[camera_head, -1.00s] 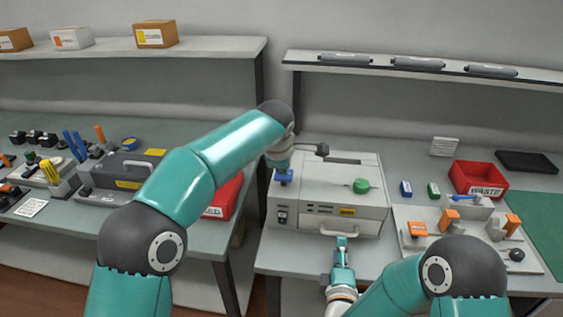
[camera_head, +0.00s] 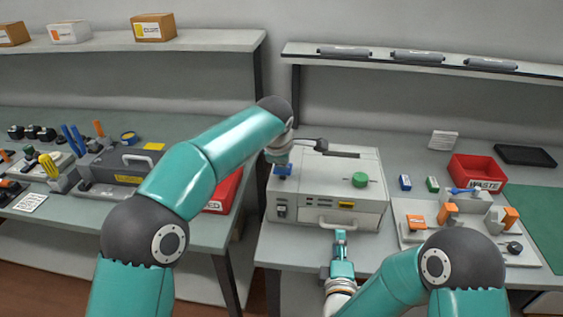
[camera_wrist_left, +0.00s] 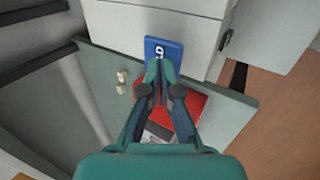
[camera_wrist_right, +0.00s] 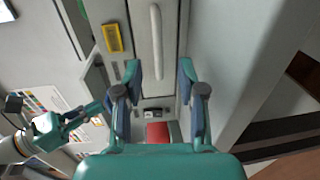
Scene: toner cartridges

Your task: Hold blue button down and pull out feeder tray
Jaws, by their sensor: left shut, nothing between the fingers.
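The blue button (camera_head: 283,170) is at the top left front of the grey machine (camera_head: 310,180). My left gripper (camera_head: 281,157) is shut and empty, its fingertips at the button; in the left wrist view the tips (camera_wrist_left: 159,66) overlap the blue, white-marked button (camera_wrist_left: 163,47). Whether it is pressed down I cannot tell. The feeder tray handle (camera_head: 347,224) is a pale bar low on the machine's front. My right gripper (camera_head: 341,236) is just in front of it. In the right wrist view this gripper (camera_wrist_right: 159,70) is open, with the handle (camera_wrist_right: 155,40) lying between and beyond the fingertips.
A green knob (camera_head: 360,180) is on the machine's top. A red waste bin (camera_head: 477,174) and a pale fixture board (camera_head: 440,250) with orange parts stand to the right. A red tray (camera_head: 224,193) is left of the machine. A gap separates the two benches.

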